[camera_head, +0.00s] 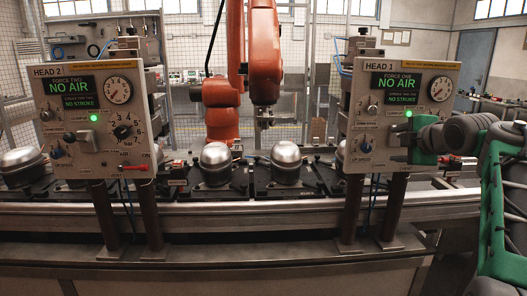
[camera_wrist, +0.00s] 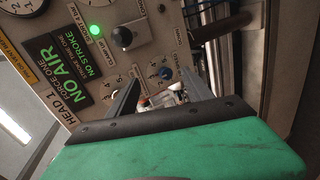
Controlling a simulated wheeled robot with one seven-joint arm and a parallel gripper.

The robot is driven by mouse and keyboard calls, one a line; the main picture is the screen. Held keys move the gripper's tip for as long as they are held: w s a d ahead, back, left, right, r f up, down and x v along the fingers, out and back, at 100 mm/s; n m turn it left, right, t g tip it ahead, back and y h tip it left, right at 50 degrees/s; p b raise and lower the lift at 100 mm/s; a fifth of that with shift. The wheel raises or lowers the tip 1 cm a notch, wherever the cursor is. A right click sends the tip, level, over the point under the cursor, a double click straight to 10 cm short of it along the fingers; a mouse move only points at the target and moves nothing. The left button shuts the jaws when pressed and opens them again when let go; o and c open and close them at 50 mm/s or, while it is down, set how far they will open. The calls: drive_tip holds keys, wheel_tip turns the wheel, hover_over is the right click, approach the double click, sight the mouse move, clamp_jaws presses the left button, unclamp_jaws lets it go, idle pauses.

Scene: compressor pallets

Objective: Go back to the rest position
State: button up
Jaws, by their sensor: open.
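My gripper (camera_head: 394,149) is at the right in the head view, in front of the lower part of the HEAD 1 panel (camera_head: 442,108). In the wrist view my gripper (camera_wrist: 161,82) shows two dark fingers spread apart with nothing held between them. The HEAD 1 panel (camera_wrist: 97,15) fills the upper left there, tilted. A black knob (camera_wrist: 122,38) and a blue knob (camera_wrist: 165,73) on it lie just beyond the fingers. They look apart from the fingers, but the exact gap cannot be told. The panel's green light (camera_wrist: 96,30) is lit and its display reads NO AIR.
The HEAD 2 panel (camera_head: 104,160) stands at the left, also reading NO AIR. Several metal domes sit on black pallets along the conveyor (camera_head: 250,214). An orange robot arm (camera_head: 265,55) hangs behind it. Posts (camera_head: 354,215) carry the panels.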

drive_tip(key=s+a+f+m+g+p, duration=0.3)
drive_tip(key=s+a+f+m, duration=0.25)
drive_tip(key=a, duration=0.25)
drive_tip(key=s+a+f+m+g+p, duration=0.2)
drive_tip(key=s+a+f+m+p, duration=0.15)
drive_tip(key=s+a, duration=0.4)
drive_tip(key=s+a+f+m+g+p, duration=0.2)
drive_tip(key=s+a+f+m, duration=0.1)
drive_tip(key=s+f, duration=0.3)
drive_tip(key=s+a+f+m+g+p, duration=0.2)
drive_tip(key=s+f, duration=0.5)
drive_tip(key=s, duration=0.4)
drive_tip(key=a+m+g, duration=0.1)
drive_tip(key=a+m, duration=0.1)
drive_tip(key=m, duration=0.1)
drive_tip(key=shift+s, duration=0.2)
